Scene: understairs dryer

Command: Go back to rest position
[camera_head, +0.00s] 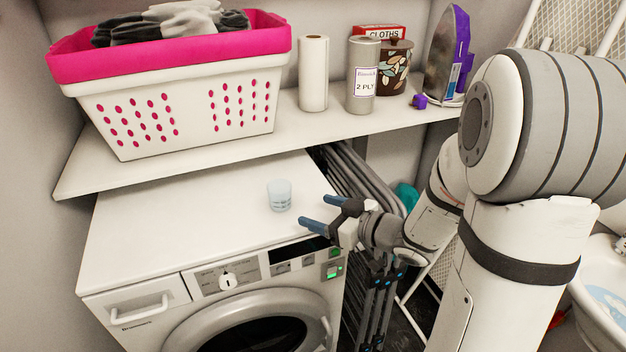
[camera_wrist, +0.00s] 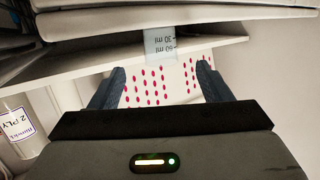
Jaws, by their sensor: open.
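My gripper (camera_head: 319,213) is open and empty, at the front right part of the dryer top in the head view. Its two blue-tipped fingers point left, toward a small translucent measuring cup (camera_head: 279,196) that stands upright on the white dryer (camera_head: 180,225). A gap shows between the fingertips and the cup.
Folded racks (camera_head: 365,180) stand right of the dryer. The dryer top's left side is clear.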

